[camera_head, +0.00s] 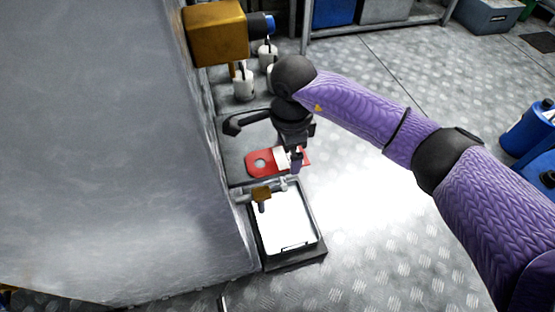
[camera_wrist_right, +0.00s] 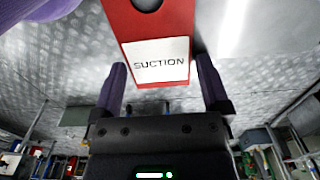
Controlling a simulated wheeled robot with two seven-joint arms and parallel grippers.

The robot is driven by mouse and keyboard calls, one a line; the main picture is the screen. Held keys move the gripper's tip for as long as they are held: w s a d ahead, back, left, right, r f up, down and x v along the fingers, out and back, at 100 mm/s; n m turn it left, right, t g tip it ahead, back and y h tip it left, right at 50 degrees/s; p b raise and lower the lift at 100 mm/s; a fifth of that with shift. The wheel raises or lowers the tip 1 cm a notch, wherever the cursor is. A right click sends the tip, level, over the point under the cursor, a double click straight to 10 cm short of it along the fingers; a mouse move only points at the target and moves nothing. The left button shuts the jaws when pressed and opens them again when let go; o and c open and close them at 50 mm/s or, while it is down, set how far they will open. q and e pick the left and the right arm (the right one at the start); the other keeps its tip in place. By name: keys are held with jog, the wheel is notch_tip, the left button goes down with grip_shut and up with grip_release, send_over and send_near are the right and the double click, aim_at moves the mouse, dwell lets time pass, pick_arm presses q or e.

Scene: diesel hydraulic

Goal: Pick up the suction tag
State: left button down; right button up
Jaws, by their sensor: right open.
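The suction tag is a flat red plate (camera_head: 262,163) with a round hole at one end and a white label end. In the head view it lies at the front edge of a dark shelf, and my right gripper (camera_head: 296,160) is over its label end, partly hiding it. In the right wrist view the tag (camera_wrist_right: 157,60) reads SUCTION, and its label end reaches between the two purple fingers of my right gripper (camera_wrist_right: 163,80). A gap shows on each side, so the fingers are open around it. My left gripper is not in view.
A large grey panel (camera_head: 100,140) stands on the left. Blue containers (camera_head: 528,130) stand far right. The floor between is clear.

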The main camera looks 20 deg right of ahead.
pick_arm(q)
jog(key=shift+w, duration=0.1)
